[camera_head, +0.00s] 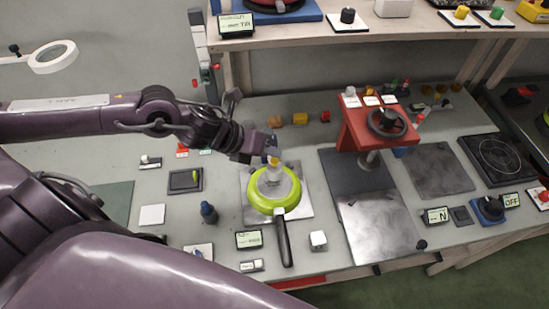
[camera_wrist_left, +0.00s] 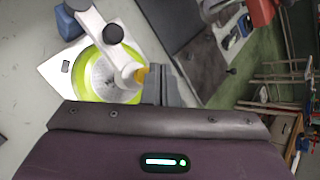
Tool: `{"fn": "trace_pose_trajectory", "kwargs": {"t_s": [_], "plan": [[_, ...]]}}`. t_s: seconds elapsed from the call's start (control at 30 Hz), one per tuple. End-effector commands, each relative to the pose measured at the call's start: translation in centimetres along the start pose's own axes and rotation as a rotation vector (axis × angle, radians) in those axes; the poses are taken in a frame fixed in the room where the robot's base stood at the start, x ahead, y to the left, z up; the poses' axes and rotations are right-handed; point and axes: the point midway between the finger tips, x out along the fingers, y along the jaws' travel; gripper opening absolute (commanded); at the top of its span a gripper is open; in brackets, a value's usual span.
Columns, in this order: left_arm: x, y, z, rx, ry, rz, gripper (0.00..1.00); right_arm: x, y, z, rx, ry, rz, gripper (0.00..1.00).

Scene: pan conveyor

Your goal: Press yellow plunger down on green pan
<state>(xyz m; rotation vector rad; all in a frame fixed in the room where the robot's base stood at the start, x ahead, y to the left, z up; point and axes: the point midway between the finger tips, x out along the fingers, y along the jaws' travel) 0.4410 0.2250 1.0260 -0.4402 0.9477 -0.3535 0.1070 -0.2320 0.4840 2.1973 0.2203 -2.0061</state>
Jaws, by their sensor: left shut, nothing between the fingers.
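The green pan (camera_head: 260,203) sits on a light square plate (camera_head: 300,213) at the middle of the bench, its black handle (camera_head: 283,240) pointing to the front. A whitish press stands over the pan, with the yellow plunger (camera_head: 273,161) at its top. In the left wrist view the pan (camera_wrist_left: 84,84) is partly hidden by the press, and the yellow plunger (camera_wrist_left: 141,74) shows beside my fingers. My left gripper (camera_head: 271,151) is shut and empty, right at the plunger's top; I cannot tell if it touches. My right gripper is not in view.
A blue knob (camera_head: 208,212) and a small display (camera_head: 249,239) are near the pan. A white cube (camera_head: 318,240) lies right of the handle. A shelf runs along the back.

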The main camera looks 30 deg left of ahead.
Motion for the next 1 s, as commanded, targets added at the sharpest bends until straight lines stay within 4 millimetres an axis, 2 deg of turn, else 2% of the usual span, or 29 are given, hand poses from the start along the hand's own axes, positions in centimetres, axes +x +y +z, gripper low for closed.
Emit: {"fn": "trace_pose_trajectory", "kwargs": {"t_s": [0.73,1.0], "plan": [[0.02,0.01,-0.01,0.0,0.0,0.0,0.0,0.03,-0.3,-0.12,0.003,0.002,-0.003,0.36],[0.63,0.46,-0.48,0.0,0.0,0.0,0.0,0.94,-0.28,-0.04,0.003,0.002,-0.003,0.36]]}}
